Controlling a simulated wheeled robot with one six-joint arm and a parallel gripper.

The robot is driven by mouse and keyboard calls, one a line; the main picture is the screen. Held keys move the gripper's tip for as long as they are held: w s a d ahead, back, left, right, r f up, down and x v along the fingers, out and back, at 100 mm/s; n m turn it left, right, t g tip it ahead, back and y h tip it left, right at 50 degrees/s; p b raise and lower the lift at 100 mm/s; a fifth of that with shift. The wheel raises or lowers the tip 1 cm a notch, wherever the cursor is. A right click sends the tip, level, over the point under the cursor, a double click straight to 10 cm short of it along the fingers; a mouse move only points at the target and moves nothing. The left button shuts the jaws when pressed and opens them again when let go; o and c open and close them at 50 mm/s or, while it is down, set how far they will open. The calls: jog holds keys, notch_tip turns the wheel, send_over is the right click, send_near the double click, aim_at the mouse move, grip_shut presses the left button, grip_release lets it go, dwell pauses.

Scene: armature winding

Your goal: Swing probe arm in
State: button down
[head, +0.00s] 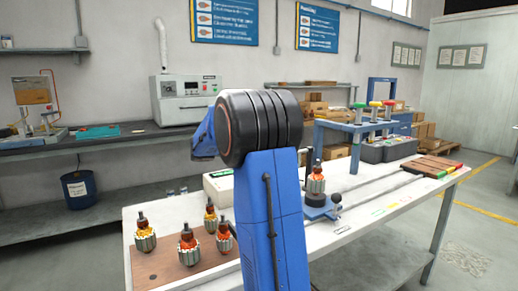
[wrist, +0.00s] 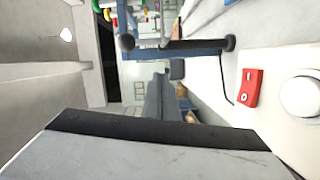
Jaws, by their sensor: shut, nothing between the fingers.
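In the head view a blue fixture (head: 318,207) stands on the white table, holding an upright armature (head: 316,184) with copper windings. A dark upright post (head: 309,161) stands just behind it, and a grey-knobbed lever (head: 336,200) is at its right. I cannot tell for sure which part is the probe arm.
Several armatures (head: 188,245) stand on a brown board (head: 158,268) at the table's left. The wrist view shows a red switch (wrist: 250,87) and a white round knob (wrist: 302,95).

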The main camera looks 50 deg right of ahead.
jog(key=shift+s+d+f, duration=0.1)
jog(key=shift+s+f, duration=0.15)
jog(key=shift+s, duration=0.9)
jog(key=shift+s+d+f, duration=0.1)
jog(key=shift+s+f, duration=0.1)
jog(key=shift+s, duration=0.95)
jog(key=shift+a+t, duration=0.2)
jog(key=shift+t, duration=0.1)
